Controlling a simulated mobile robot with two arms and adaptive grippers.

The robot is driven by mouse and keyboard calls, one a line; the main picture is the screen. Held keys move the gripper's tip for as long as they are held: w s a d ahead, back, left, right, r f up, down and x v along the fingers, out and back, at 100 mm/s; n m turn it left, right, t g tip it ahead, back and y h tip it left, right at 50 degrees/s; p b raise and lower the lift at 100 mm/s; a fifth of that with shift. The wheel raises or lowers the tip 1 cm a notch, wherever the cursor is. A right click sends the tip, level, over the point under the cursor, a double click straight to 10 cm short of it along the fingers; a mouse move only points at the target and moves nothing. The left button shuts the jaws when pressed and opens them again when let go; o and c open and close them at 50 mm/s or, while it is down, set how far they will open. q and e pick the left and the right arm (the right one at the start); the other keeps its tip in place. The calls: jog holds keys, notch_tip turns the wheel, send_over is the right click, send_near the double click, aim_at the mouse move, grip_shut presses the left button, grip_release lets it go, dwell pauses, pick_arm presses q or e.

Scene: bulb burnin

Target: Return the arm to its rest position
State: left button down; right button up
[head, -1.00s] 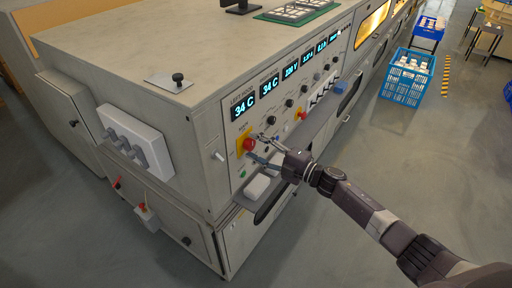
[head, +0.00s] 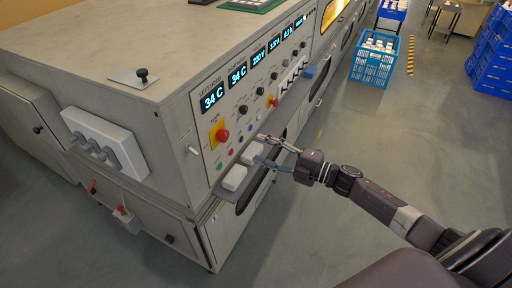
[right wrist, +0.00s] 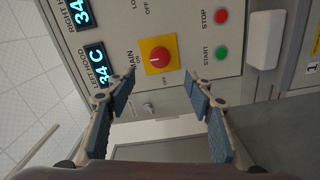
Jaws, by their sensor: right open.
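My right gripper (head: 266,150) is open and empty in front of the cabinet's control panel, its arm coming in from the lower right of the head view. In the right wrist view, its two fingers (right wrist: 165,98) are spread wide with nothing between them. Beyond the fingertips is a red main switch knob on a yellow plate (right wrist: 146,44), apart from the fingers. The same red knob (head: 222,135) shows in the head view, left of the gripper. My left gripper is not in view.
The grey cabinet (head: 120,50) fills the left, with lit displays (head: 238,74) and a narrow ledge holding white blocks (head: 234,178) below the panel. A blue crate (head: 373,70) stands at the back. Open grey floor (head: 400,150) lies to the right.

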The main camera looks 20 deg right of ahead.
dwell(0.4)
jog(key=s+d+f+m+h, duration=0.1)
jog(key=d+f+m+h, duration=0.25)
jog(key=f, duration=0.45)
jog(key=s+d+f+m+h, duration=0.1)
jog(key=d+f+m+h, duration=0.2)
jog(key=f, duration=0.5)
jog(key=s+f+m+g+h, duration=0.1)
jog(key=s+f+m+h, duration=0.15)
jog(key=s+f, duration=0.4)
jog(key=s+f+m+g+h, duration=0.1)
jog(key=s+f+m+g, duration=0.2)
jog(key=f, duration=0.7)
jog(key=s+a+f+m+g+h, duration=0.1)
jog(key=s+a+f+m+g, duration=0.15)
jog(key=s+f, duration=0.65)
jog(key=s+a+f+m+g, duration=0.1)
jog(key=s+f+m+g, duration=0.15)
jog(key=s+f, duration=0.65)
jog(key=s+a+f+m+g, duration=0.1)
jog(key=s+a+g, duration=0.1)
jog(key=s, duration=0.8)
jog(key=s+a+f+m+g, duration=0.2)
jog(key=s+a, duration=0.3)
jog(key=s, duration=0.6)
jog(key=shift+a+f, duration=0.15)
jog(key=shift+f, duration=0.05)
